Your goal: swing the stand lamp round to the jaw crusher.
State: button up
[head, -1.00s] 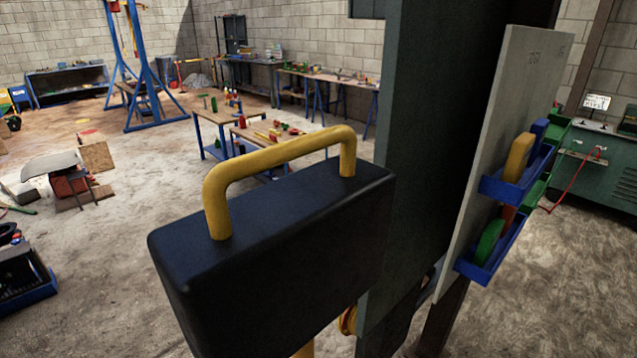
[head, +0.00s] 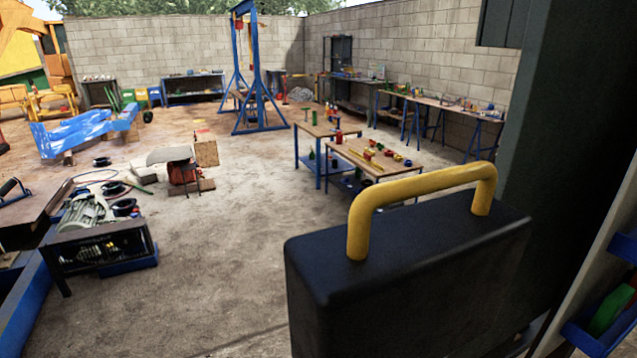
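A black box-shaped head with a yellow tube handle, which looks like the stand lamp (head: 400,275), fills the lower right close in front of me. I see its back and top; its front face and its stand are hidden or out of the frame. I cannot tell for sure which machine is the jaw crusher. A large yellow and green machine (head: 35,55) stands cut off at the far left. My gripper is not in view.
A motor on a dark frame (head: 100,240) stands at the near left beside a blue beam. Two work tables (head: 375,155) stand beyond the lamp, with a blue gantry (head: 255,75) further back. A dark green column (head: 570,150) rises at the right.

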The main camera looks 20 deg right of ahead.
aim_at(427, 279)
jog(key=k+j, duration=0.15)
jog(key=k, duration=0.25)
jog(key=k+j, duration=0.2)
jog(key=k, duration=0.2)
jog(key=k+j, duration=0.15)
jog(key=k, duration=0.25)
